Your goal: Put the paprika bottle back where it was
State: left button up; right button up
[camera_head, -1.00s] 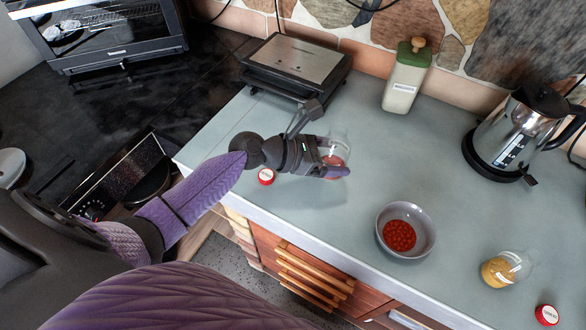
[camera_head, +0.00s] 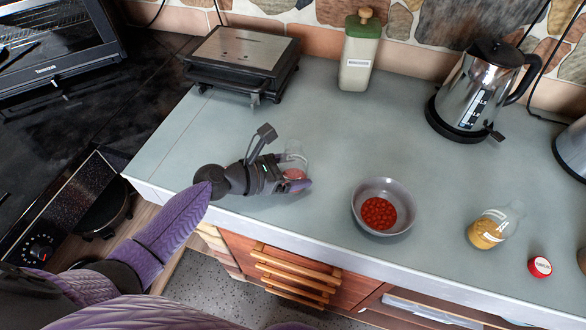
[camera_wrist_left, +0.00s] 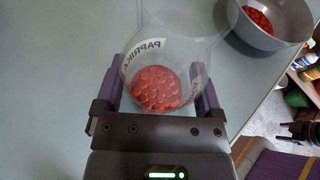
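The paprika bottle (camera_head: 294,162) is a clear glass jar with red contents at its bottom. It is in my left gripper (camera_head: 297,180), close to the front left part of the grey counter. In the left wrist view the bottle (camera_wrist_left: 157,88) sits between the two purple fingers, its PAPRIKA label partly seen. My left gripper (camera_wrist_left: 160,97) is shut on it. I cannot tell whether the bottle's base touches the counter.
A grey bowl (camera_head: 358,200) with red contents stands to the right. Beyond it are a yellow spice bottle (camera_head: 487,231) and a red cap (camera_head: 540,267). A grill (camera_head: 243,52), a green-topped bottle (camera_head: 357,60) and a kettle (camera_head: 475,90) stand behind. The counter's middle is clear.

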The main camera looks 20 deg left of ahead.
pick_arm(q)
jog(key=shift+o, duration=0.5)
jog(key=shift+r, duration=0.2)
jog(key=p+v, duration=0.2)
jog(key=v, duration=0.9)
jog(key=shift+s+a+r, duration=0.1)
jog(key=shift+s+a, duration=0.05)
jog(key=shift+s, duration=0.1)
jog(key=shift+s+a, duration=0.1)
jog(key=shift+a, duration=0.05)
